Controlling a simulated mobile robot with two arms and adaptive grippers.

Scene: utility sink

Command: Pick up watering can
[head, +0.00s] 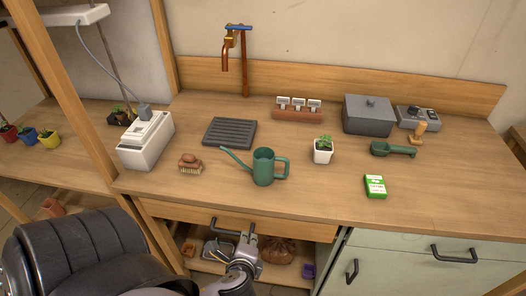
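The green watering can (263,170) stands upright near the front middle of the wooden counter. Its spout points left and its loop handle is on the right. My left gripper (246,238) is in front of the counter's front edge, lower in the picture than the can and apart from it. It overlaps the right end of a dark drawer handle in the picture; I cannot tell whether they touch. Its fingers are too small and foreshortened to show whether they are open. My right gripper is not in view.
A brush (190,167) and a black drain tray (229,132) lie left of the can. A potted plant (323,154), a green scoop (392,150) and a green seed box (375,186) are to its right. The counter just in front of the can is clear.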

